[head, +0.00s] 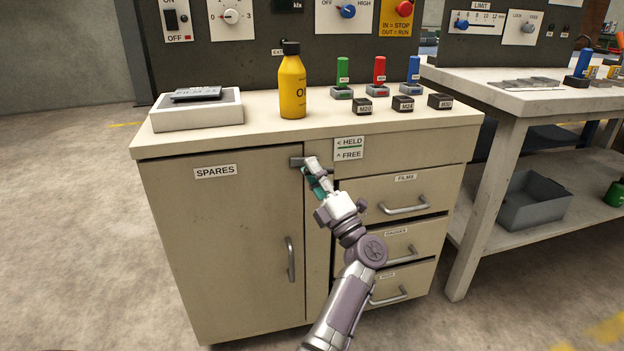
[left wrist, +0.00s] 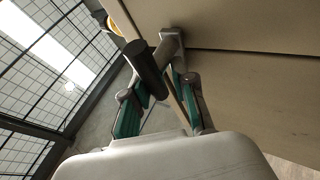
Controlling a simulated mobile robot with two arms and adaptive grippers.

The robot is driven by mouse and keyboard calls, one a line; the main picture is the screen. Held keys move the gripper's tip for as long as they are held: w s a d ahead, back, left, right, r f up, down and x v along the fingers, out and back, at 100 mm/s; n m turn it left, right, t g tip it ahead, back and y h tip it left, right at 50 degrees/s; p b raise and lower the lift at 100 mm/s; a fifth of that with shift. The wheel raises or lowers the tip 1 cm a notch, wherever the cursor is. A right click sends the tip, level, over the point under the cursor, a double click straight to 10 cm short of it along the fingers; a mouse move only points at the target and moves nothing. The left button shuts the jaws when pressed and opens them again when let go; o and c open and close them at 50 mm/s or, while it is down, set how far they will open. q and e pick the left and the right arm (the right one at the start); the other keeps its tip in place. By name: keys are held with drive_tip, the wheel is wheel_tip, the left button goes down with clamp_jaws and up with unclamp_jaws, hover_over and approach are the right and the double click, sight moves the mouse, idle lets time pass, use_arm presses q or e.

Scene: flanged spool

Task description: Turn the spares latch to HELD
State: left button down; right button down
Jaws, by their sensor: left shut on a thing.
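The spares latch (head: 296,161) is a small grey piece at the upper right corner of the closed door labelled SPARES (head: 215,171). Its visible end lies about level and reaches left over the door's edge; the rest is hidden by my gripper. My left gripper (head: 313,174) is shut on the latch, with its green-padded fingers at it. In the left wrist view the latch's dark round handle (left wrist: 147,68) runs between the fingers, beside a grey arm against the cabinet. A label (head: 349,148) reads HELD with a left arrow and FREE with an up arrow. My right gripper is not in view.
Drawers with handles (head: 404,205) are right of the latch, close to my left arm. A door handle (head: 291,259) stands out below. On the top are a yellow bottle (head: 292,90), a pale box (head: 197,112) and several coloured pegs. Open floor lies to the left.

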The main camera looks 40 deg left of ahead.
use_arm(q)
drive_tip(key=shift+w+d+n+g+b, duration=0.2)
drive_tip(key=shift+n+g+b, duration=0.15)
drive_tip(key=shift+n+g, duration=0.4)
drive_tip(key=shift+n, duration=0.35)
drive_tip(key=c, duration=1.2)
unclamp_jaws()
drive_tip(key=o, duration=0.3)
drive_tip(key=shift+w, duration=0.1)
